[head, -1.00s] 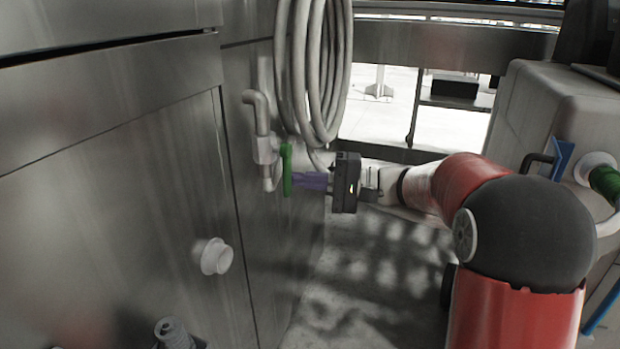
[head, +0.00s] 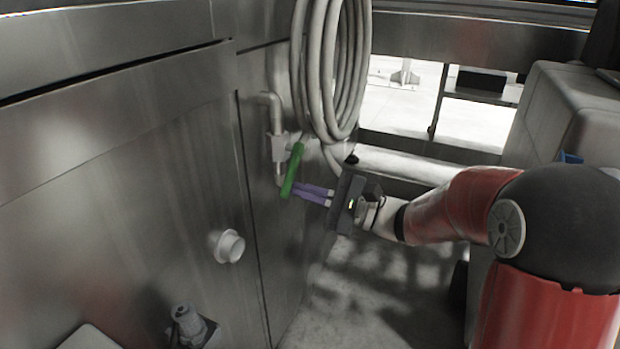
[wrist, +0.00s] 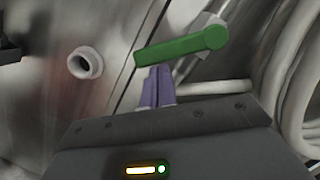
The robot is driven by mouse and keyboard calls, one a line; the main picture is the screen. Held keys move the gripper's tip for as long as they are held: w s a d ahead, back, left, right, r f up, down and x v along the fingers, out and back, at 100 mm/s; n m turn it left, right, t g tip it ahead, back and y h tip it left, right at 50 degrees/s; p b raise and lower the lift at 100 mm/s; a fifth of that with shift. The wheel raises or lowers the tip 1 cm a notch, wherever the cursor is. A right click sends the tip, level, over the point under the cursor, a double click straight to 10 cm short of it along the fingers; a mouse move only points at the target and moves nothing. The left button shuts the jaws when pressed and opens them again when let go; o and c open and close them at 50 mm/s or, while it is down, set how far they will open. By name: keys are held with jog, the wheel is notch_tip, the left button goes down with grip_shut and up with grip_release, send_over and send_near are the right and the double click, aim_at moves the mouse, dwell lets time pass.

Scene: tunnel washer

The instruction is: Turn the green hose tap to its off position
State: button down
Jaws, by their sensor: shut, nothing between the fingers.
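The green tap handle (head: 292,171) is on a grey pipe fitting (head: 279,147) on the steel wall, below the hanging hose. It slants, with its lower end to the left. In the wrist view the handle (wrist: 178,48) runs from a round pivot end at right to a free end at left. My gripper (head: 297,190) is shut and empty, with its purple fingers at the handle's lower part. In the wrist view the fingertips (wrist: 157,72) meet the handle's edge near its free end; whether they touch is hard to tell.
A coiled grey hose (head: 328,70) hangs just above and right of the tap. A pale round knob (head: 229,246) sticks out of the panel at lower left, with a grey fitting (head: 188,325) below it. Open floor (head: 345,300) lies under my arm.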

jog(key=shift+s+a+r+m+t+p, duration=0.2)
jog(key=shift+s+r+m+t+p, duration=0.35)
jog(key=shift+m+p, duration=0.65)
jog(key=shift+s+a+r+m+t+p, duration=0.3)
jog(key=shift+s+r+m+p, duration=0.4)
jog(key=shift+m+p, duration=0.45)
jog(key=shift+s+a+r+m+t+p, duration=0.15)
jog(key=shift+s+r+m+t+p, duration=0.4)
jog(key=shift+m+p, duration=0.6)
jog(key=shift+s+r, duration=0.1)
jog(key=shift+r, duration=0.1)
